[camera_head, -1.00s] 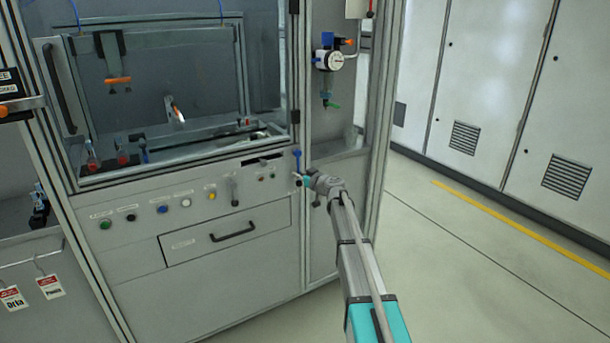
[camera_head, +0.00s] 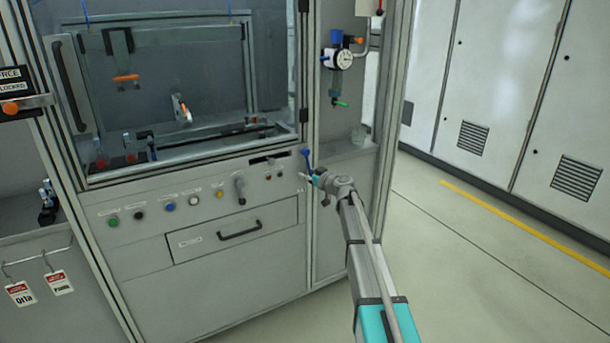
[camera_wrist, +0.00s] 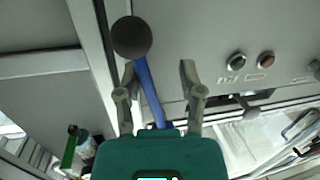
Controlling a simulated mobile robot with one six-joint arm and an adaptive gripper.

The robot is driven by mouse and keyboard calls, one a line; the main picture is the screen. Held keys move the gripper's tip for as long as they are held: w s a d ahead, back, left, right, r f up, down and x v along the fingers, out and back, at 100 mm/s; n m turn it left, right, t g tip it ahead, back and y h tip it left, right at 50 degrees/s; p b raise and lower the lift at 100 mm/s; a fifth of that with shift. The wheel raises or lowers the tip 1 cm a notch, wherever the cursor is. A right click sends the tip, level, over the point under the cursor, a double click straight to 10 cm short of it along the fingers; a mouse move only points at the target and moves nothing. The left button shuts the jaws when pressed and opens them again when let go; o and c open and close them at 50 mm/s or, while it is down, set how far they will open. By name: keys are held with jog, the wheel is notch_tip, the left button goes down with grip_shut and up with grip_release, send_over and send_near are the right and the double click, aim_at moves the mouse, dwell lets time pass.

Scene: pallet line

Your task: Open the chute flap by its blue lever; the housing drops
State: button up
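The blue lever (camera_head: 306,158) stands on the right front post of the machine, beside the control panel. In the wrist view the lever (camera_wrist: 148,90) has a blue shaft and a round dark knob, and its shaft runs between my two spread fingers. My gripper (camera_head: 308,178) is at the lever in the head view. In the wrist view my gripper (camera_wrist: 158,80) is open, with a gap on the right side of the shaft; the left finger is close to it. I cannot make out the chute flap or the housing for certain.
A panel with several coloured buttons (camera_head: 170,206) and a drawer with a black handle (camera_head: 240,231) lie left of the lever. A pressure gauge (camera_head: 343,60) hangs above right. Grey cabinets (camera_head: 490,70) stand at the right, with clear floor (camera_head: 480,270) before them.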

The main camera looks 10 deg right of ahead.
jog(key=shift+a, duration=0.1)
dwell(0.3)
jog(key=shift+s, duration=0.15)
jog(key=p+v, duration=0.2)
jog(key=v, duration=1.3)
jog(key=shift+s+r, duration=0.2)
jog(key=shift+s, duration=0.1)
dwell(1.6)
